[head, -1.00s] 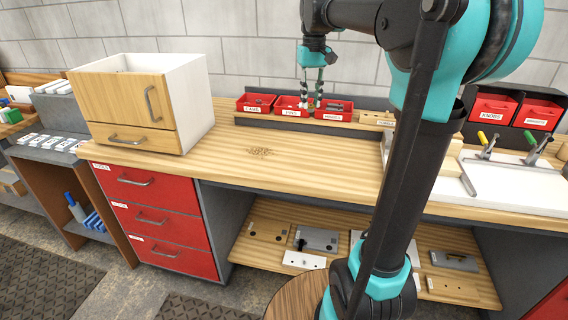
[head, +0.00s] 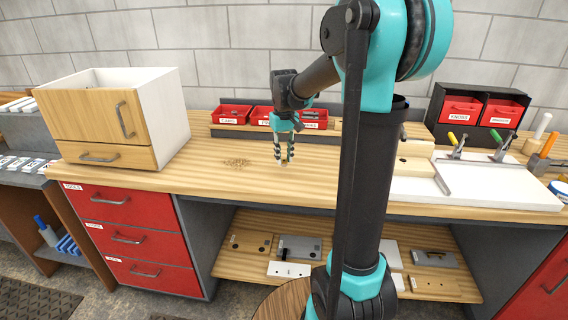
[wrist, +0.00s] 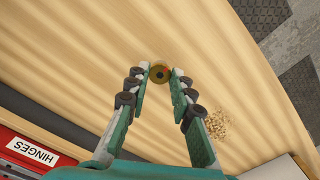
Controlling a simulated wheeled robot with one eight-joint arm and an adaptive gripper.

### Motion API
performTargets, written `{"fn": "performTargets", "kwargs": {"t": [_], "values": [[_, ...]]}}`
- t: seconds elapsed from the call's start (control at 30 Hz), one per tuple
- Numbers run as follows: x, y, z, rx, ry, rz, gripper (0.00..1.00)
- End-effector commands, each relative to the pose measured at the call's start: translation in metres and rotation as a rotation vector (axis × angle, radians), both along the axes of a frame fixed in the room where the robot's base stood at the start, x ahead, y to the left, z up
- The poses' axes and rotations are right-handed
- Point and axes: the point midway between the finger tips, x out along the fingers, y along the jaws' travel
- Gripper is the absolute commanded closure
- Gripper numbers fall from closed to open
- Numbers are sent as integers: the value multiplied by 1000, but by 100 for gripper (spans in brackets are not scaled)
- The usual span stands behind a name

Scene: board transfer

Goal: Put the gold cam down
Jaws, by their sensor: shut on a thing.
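The gold cam (wrist: 159,74) is a small round gold piece with a dark centre, seen in the wrist view between the tips of my gripper (wrist: 158,82). The two fingers are shut on it. In the head view my gripper (head: 284,161) points down over the wooden worktop (head: 315,178), right of a speckled patch. The cam is barely visible there between the fingertips. I cannot tell whether the cam touches the wood or hangs just above it.
Red labelled bins (head: 234,114) stand along the back ledge. A wooden-fronted white cabinet (head: 160,110) is at the left. A white board with clamps (head: 485,185) lies at the right. The speckled patch (head: 236,162) is on the worktop. Bare wood surrounds my gripper.

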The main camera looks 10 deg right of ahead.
Motion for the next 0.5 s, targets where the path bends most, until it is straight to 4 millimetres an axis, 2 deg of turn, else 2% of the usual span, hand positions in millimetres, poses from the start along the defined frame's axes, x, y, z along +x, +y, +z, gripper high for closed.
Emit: {"fn": "performTargets", "kwargs": {"t": [0.2,0.5], "values": [[0,0,-28,0,0,0,100],[0,0,-31,0,0,0,100]]}}
